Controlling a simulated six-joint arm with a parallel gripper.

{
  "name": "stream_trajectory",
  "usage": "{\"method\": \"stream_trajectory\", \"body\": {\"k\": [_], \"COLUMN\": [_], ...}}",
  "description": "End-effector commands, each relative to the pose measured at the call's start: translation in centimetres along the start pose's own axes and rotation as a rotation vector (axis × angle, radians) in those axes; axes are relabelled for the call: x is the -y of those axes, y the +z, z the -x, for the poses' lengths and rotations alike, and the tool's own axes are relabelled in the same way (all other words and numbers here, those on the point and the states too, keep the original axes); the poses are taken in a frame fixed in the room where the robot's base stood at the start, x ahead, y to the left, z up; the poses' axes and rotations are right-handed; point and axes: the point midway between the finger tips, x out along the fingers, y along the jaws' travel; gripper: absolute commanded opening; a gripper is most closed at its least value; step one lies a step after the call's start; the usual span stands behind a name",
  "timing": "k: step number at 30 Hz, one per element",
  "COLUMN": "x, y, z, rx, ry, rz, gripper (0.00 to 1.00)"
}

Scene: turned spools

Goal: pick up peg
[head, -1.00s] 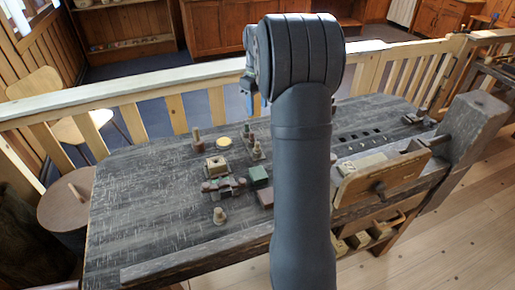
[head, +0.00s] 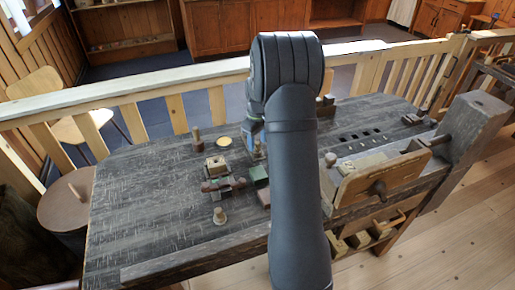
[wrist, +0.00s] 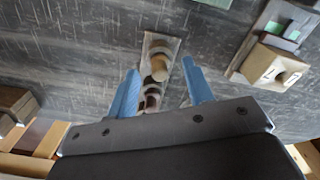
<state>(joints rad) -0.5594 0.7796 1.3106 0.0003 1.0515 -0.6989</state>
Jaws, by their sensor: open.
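A turned, pale wooden peg (wrist: 160,68) stands on a flat rectangular base (wrist: 161,42) in the wrist view, with darker rounded parts below it in the picture. My gripper (wrist: 160,72) is open. Its two blue fingers show left and right of the peg in the picture, and no contact is visible. In the head view my gripper (head: 252,140) is low over the middle of the dark workbench, and my arm hides much of that area.
A block with a round hole (head: 216,165) and reddish-green pieces (head: 222,187) lie left of my gripper. A yellow disc (head: 225,141) lies behind them. A wooden vise (head: 383,176) stands at the right edge. The bench's left part is clear.

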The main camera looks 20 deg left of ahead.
Motion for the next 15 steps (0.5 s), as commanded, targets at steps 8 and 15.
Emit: {"method": "stream_trajectory", "body": {"k": [8,15], "x": [-0.01,-0.01], "y": [-0.03,-0.02], "z": [-1.26,-1.24], "rx": [-0.002,-0.002], "ry": [0.001,0.001], "rz": [0.0,0.0], "gripper": [0.47,0.18]}}
